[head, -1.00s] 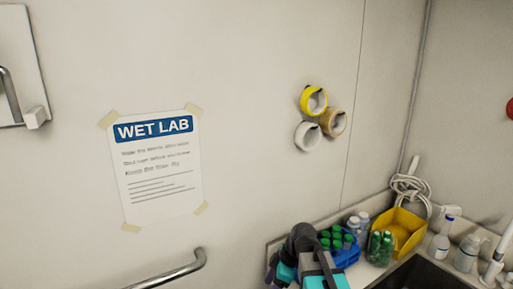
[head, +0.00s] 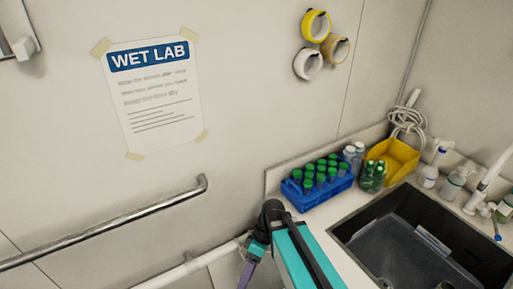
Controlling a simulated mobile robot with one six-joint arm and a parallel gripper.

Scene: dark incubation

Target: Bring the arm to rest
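My arm (head: 296,256) shows at the bottom middle of the head view, with teal and dark links in front of the counter's left end. My gripper's fingertips cannot be made out, so I cannot tell whether it is open or shut, or whether it holds anything.
A blue rack (head: 318,190) of green-capped tubes stands on the counter, left of a dark sink (head: 470,251). Green-capped bottles (head: 373,177) and a yellow scoop-like bin (head: 394,158) are behind the sink. A metal rail (head: 110,226) runs along the wall at left.

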